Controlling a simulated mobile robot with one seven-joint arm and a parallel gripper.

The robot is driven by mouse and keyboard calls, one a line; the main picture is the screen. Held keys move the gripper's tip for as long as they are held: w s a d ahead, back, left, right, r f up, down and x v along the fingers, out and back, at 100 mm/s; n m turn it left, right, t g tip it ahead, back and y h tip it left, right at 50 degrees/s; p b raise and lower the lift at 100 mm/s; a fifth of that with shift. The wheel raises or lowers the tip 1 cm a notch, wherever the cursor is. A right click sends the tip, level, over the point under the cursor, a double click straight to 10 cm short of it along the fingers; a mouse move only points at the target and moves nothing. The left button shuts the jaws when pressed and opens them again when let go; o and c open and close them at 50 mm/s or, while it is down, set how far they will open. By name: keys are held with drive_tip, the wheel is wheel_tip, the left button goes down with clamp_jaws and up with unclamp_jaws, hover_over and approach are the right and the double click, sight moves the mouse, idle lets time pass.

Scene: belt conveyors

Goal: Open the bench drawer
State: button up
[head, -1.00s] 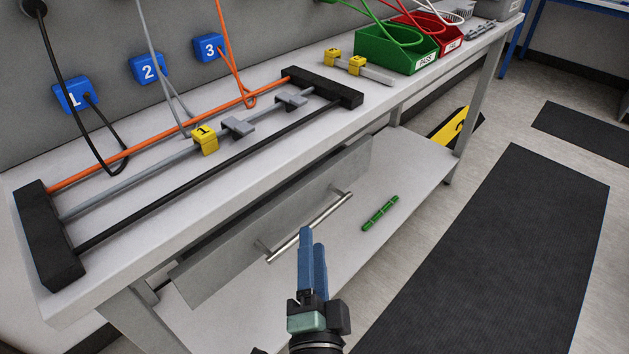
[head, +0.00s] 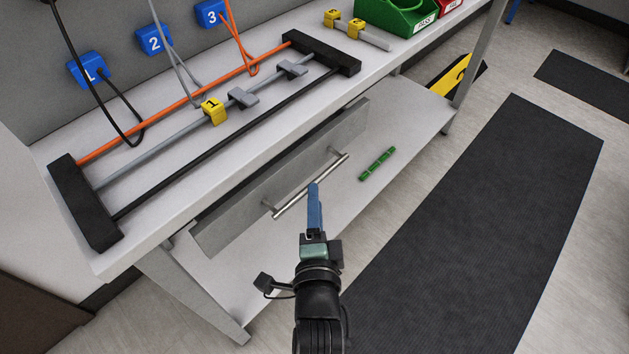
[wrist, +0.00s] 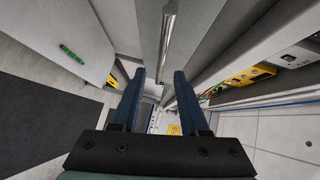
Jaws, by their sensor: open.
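The bench drawer (head: 235,212) has a flat grey front under the white bench top. Its long silver bar handle (head: 290,205) runs along the front; it also shows in the wrist view (wrist: 168,35). My gripper (head: 314,187) is at the handle, its blue fingertips overlapping the bar's middle in the head view. In the wrist view, my gripper (wrist: 160,75) is open, with the bar lined up between the two fingers. Nothing is held. I cannot tell whether the fingers touch the bar or how far they reach around it.
A green object (head: 377,164) lies on the lower shelf (head: 408,145) right of the handle. A rack with orange, grey and black rods (head: 80,215) sits on the bench top, near a green bin (head: 405,22). A dark mat (head: 480,215) covers clear floor at right.

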sight(315, 181)
drive_tip(key=w, duration=0.5)
drive_tip(key=shift+w+f+b, duration=0.3)
drive_tip(key=shift+f+b, duration=0.1)
clamp_jaws()
idle(1.1)
